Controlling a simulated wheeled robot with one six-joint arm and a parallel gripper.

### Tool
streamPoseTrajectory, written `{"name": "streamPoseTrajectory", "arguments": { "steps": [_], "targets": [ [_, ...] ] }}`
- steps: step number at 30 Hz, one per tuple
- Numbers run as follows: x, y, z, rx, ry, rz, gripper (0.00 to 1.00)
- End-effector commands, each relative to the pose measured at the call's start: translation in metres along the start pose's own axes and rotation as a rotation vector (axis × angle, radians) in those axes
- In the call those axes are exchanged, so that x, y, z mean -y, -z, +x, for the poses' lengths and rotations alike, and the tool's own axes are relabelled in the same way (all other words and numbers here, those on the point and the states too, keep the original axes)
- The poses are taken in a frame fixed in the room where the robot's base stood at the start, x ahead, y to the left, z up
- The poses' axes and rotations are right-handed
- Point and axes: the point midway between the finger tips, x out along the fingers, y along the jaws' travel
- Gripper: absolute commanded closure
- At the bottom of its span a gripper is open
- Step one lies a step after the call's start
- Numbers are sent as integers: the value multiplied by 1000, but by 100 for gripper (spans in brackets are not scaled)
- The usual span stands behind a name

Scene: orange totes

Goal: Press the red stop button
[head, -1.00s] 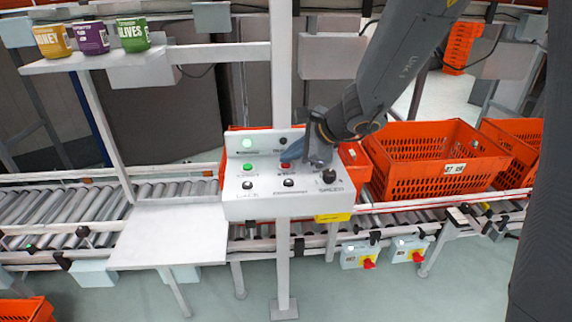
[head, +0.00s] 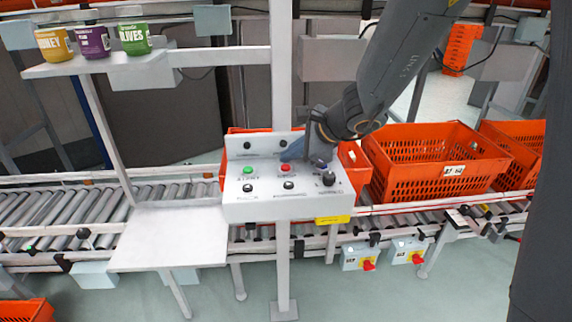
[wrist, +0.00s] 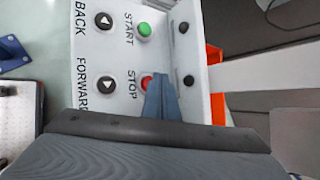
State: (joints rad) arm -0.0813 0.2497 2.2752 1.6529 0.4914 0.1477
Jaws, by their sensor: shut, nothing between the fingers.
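The red stop button (head: 285,169) sits on the sloped top of the white control panel (head: 290,208), right of the green start button (head: 248,171). In the wrist view the red button (wrist: 147,82), by the word STOP, is partly hidden by my blue fingertips. My gripper (head: 287,156) is shut and empty, with its tips right at the red button's far side in the head view. It also shows in the wrist view (wrist: 161,84). I cannot tell whether the tips touch the button. Both indicator lamps on the panel's back plate, left (head: 247,146) and right (head: 283,143), look dark.
An orange tote (head: 430,165) stands on the roller conveyor at the right. A white post (head: 281,70) rises behind the panel. Cans (head: 92,42) stand on a shelf at upper left.

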Motion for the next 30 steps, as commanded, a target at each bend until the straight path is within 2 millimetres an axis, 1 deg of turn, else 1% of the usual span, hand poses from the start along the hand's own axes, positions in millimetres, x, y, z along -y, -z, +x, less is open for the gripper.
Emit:
{"name": "streamPoseTrajectory", "arguments": {
  "steps": [2,14,30],
  "targets": [
    [2,-2,-3,0,1,0,100],
    [3,-3,-5,0,0,0,100],
    [26,-27,-37,0,1,0,100]
  ]
}}
